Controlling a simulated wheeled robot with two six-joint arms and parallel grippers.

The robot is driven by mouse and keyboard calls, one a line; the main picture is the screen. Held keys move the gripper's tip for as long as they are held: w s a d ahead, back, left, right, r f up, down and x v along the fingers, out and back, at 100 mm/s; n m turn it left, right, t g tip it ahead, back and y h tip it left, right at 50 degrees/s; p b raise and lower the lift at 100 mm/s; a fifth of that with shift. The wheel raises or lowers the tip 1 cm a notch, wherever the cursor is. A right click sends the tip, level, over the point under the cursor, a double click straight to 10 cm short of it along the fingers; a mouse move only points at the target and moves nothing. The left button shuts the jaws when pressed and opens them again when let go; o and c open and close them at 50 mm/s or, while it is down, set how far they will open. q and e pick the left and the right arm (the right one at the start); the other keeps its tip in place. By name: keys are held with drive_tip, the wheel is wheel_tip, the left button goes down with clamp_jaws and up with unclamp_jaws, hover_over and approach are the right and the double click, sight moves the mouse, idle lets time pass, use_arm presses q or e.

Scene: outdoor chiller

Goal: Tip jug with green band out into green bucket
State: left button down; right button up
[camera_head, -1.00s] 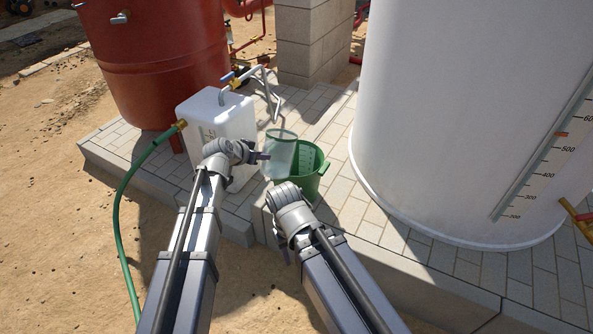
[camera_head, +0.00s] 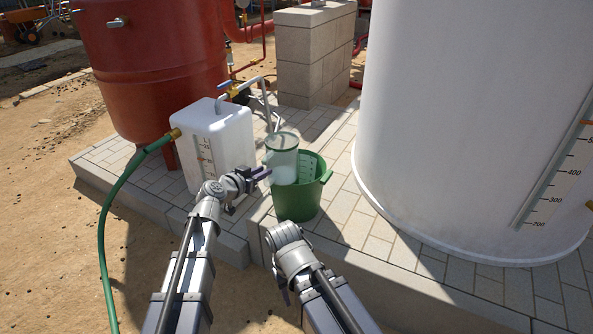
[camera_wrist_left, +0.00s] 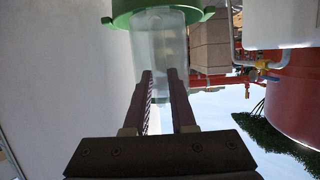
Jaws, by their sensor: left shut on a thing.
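The jug with green band (camera_head: 282,158) is a clear, whitish cylinder with a green ring at its top. It is close to upright, with its lower part overlapping the left side of the green bucket (camera_head: 312,195) in the head view. Whether it touches the bucket cannot be told. My left gripper (camera_head: 265,174) is shut on the jug's left side. In the left wrist view the jug (camera_wrist_left: 158,50) stands at the fingertips (camera_wrist_left: 160,73), with the bucket's green rim (camera_wrist_left: 122,20) above it in the picture. My right gripper is hidden beyond its wrist.
A white container (camera_head: 215,145) with a green hose (camera_head: 108,210) and a tap stands left of the bucket. A large white tank (camera_head: 450,110) fills the right. A red tank (camera_head: 150,75) and block pillar (camera_head: 312,50) stand behind. Paving (camera_head: 345,220) right of the bucket is clear.

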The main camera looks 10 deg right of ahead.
use_arm(q)
drive_tip(key=r+p, duration=0.1)
drive_tip(key=s+a+r+p, duration=0.1)
drive_tip(key=shift+s+r, duration=0.3)
drive_tip(key=s+a+r+p, duration=0.2)
drive_tip(key=s+r+p, duration=0.1)
drive_tip(key=r+p, duration=0.1)
drive_tip(key=shift+s+a+r+p, duration=0.15)
drive_tip(key=shift+a+r+p, duration=0.1)
drive_tip(key=shift+p, duration=0.3)
idle(0.4)
wheel_tip(320, 180, up, 31)
drive_tip(key=p, duration=3.1)
drive_tip(key=shift+f, duration=0.1)
